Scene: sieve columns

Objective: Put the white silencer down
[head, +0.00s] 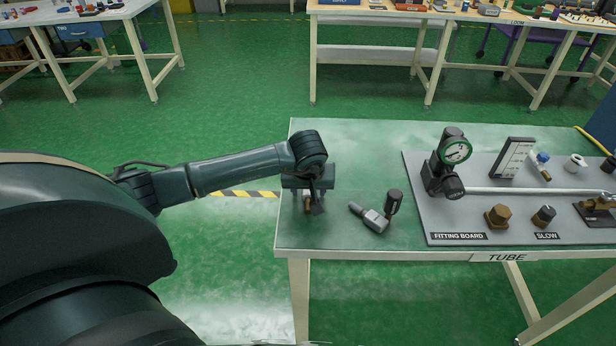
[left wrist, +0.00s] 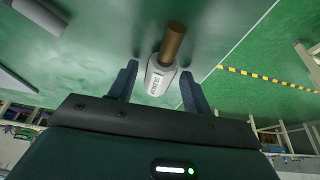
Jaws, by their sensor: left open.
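The white silencer (left wrist: 160,78) has a pale, labelled body and a brass-brown end. In the left wrist view it lies between the two fingers of my left gripper (left wrist: 158,69), with its brown end pointing away past the fingertips. The fingers stand apart, with a narrow gap showing beside the silencer. In the head view my left gripper (head: 312,206) points down at the left part of the green table (head: 350,140). Only the silencer's brown end (head: 307,204) shows there; the gripper hides the rest. It appears to rest on the tabletop. My right gripper is not in view.
A grey fitting with a dark knob (head: 372,218) lies just right of the gripper. The grey fitting board (head: 450,225) with a gauge (head: 456,151) and several fittings fills the table's right side. The table's left edge is close to the gripper.

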